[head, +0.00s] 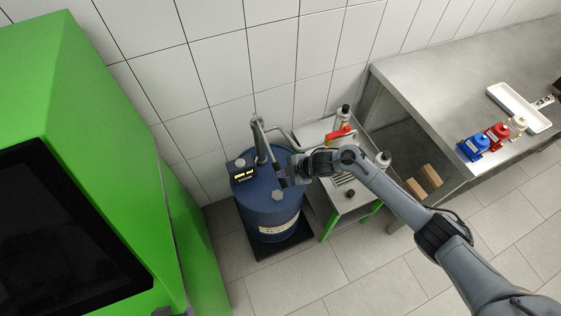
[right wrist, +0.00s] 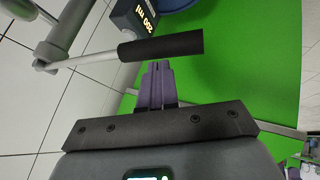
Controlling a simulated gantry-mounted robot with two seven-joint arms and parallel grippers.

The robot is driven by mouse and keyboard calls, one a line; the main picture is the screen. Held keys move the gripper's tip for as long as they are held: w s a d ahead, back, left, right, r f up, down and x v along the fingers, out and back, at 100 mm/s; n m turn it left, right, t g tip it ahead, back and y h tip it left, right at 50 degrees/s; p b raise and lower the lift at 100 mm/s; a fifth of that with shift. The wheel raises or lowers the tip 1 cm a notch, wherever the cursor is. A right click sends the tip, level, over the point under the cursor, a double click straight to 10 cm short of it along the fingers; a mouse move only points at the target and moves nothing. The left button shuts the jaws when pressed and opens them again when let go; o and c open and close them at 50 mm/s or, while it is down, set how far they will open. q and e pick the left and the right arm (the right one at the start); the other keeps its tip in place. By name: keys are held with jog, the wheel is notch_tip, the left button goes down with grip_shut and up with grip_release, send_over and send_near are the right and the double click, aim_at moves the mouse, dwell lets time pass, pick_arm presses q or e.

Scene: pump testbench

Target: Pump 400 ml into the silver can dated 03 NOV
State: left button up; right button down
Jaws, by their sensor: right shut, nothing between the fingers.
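The blue drum (head: 268,214) stands on a dark base, with a grey hand pump (head: 261,142) on top. The pump's display (head: 243,171) is lit; in the right wrist view the display (right wrist: 143,12) shows an upside-down ml figure whose digits I cannot read surely. My right gripper (head: 284,176) is at the drum's top; its purple fingers (right wrist: 157,66) are shut and empty, tips close to the pump lever's black grip (right wrist: 160,46). Contact is unclear. A silver can (head: 342,117) stands at the back of the side table, another (head: 383,160) farther right. Their dates are unreadable.
The side table (head: 350,203) with green legs stands right of the drum, a red object (head: 340,132) on it. A steel bench (head: 440,85) holds blue (head: 473,147), red (head: 497,135) and white (head: 518,123) items and a white tray (head: 520,108). A green cabinet (head: 90,110) stands left.

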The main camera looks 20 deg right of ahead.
jog(key=shift+w+d+r+p, duration=0.1)
jog(key=shift+w+r+p, duration=0.1)
jog(key=shift+r+p, duration=1.1)
notch_tip(320, 180, up, 7)
jog(key=p, duration=0.5)
jog(key=shift+w, duration=0.4)
jog(key=shift+r, duration=0.15)
jog(key=r+p, duration=0.4)
jog(key=shift+w+r, duration=0.25)
jog(key=shift+r, duration=0.15)
